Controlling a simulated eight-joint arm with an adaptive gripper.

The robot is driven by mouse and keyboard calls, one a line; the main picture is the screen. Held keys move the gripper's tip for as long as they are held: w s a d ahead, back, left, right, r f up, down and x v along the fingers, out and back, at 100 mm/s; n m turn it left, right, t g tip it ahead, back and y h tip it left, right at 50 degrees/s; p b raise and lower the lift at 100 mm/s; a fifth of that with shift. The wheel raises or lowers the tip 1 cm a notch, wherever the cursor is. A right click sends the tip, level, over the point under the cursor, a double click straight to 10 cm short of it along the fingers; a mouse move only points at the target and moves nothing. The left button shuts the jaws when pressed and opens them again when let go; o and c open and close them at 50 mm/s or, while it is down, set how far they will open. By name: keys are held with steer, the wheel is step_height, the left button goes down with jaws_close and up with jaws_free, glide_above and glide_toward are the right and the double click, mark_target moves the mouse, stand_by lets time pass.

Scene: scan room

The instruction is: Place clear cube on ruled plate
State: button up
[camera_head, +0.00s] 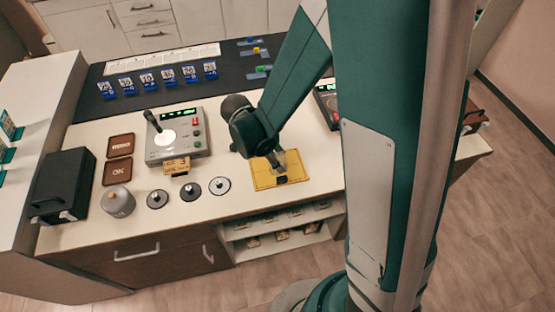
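My gripper (277,161) points down over a yellow mat (262,182) at the front of the white counter. A pale grey shape shows at its tip, too small to tell as fingers or a clear cube. Whether the gripper is open or shut does not show. I cannot make out a clear cube anywhere for certain. I cannot tell which thing is the ruled plate; no ruled marks are legible on the yellow mat. A small dark patch (282,180) lies near the mat's front edge, close to my gripper.
A grey device (165,155) with a lit round spot stands left of my gripper. Several discs (190,192) lie in front of it. Two brown trays (118,172), a grey weight (118,202) and a black box (62,180) stand farther left. Blue stands (148,80) line the dark back strip.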

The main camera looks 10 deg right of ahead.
steer(key=shift+o, duration=0.5)
steer(key=shift+r, duration=0.2)
steer(key=p+v, duration=0.2)
steer(key=v, duration=1)
stand_by(0.5)
steer(key=s+d+r+n+t+y, duration=0.2)
steer(key=s+d+r+n, duration=0.3)
steer(key=r+n, duration=0.3)
steer(key=s+d+r+n+t+y, duration=0.2)
steer(key=s+d+r+n+t, duration=0.3)
steer(key=r+n, duration=0.4)
steer(key=shift+s+d+r+n, duration=0.3)
steer(key=shift+s+d+n, duration=0.2)
steer(key=shift+s+d, duration=0.45)
steer(key=shift+s+a, duration=0.15)
steer(key=shift+a, duration=0.05)
